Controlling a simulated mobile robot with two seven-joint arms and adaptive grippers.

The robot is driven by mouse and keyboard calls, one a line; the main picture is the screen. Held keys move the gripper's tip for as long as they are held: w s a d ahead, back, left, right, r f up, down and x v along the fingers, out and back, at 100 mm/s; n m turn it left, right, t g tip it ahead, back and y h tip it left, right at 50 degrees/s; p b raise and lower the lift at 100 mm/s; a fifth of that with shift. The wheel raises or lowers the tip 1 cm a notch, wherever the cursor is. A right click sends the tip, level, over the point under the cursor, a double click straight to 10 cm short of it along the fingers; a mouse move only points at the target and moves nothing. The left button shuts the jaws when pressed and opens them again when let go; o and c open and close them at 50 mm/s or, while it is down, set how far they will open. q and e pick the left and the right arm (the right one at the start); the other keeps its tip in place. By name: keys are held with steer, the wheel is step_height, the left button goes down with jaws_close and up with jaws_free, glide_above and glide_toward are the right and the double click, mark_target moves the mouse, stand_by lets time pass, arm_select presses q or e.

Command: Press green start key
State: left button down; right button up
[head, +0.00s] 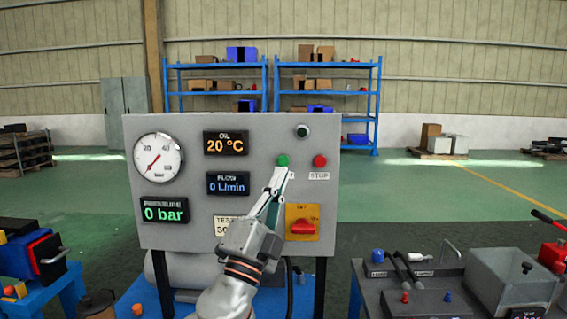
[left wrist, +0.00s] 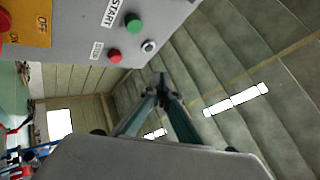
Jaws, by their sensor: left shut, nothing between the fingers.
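The green start key (head: 282,160) is on the upper right part of the grey control panel (head: 190,122), left of the red stop key (head: 320,161). My left gripper (head: 281,173) is shut and empty, with its fingertips just below the green key in the head view, covering most of its label. In the left wrist view, the green key (left wrist: 134,23) and its START label show at the top. The shut fingers (left wrist: 161,82) are below and right of it there, apart from the key. My right gripper is not in view.
A red switch (head: 303,227) on a yellow plate sits right of my left gripper. Gauge (head: 158,158) and displays fill the panel's left side; they read 20 °C, 0 L/min and 0 bar. A bench with a grey box (head: 510,275) stands at right. Blue shelves (head: 270,95) stand far behind.

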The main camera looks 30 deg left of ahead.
mark_target(283, 161)
arm_select(q)
steer(key=w+a+b, duration=0.1)
steer(key=w+a, duration=0.3)
steer(key=w, duration=0.3)
steer(key=shift+a+b, duration=0.25)
steer(key=shift+b, duration=0.1)
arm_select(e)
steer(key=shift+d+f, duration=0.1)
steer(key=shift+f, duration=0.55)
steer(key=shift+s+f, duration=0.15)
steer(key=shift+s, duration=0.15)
arm_select(q)
steer(key=shift+w, duration=0.15)
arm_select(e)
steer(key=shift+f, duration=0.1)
arm_select(q)
steer(key=shift+w+a, duration=0.2)
steer(key=shift+w, duration=0.05)
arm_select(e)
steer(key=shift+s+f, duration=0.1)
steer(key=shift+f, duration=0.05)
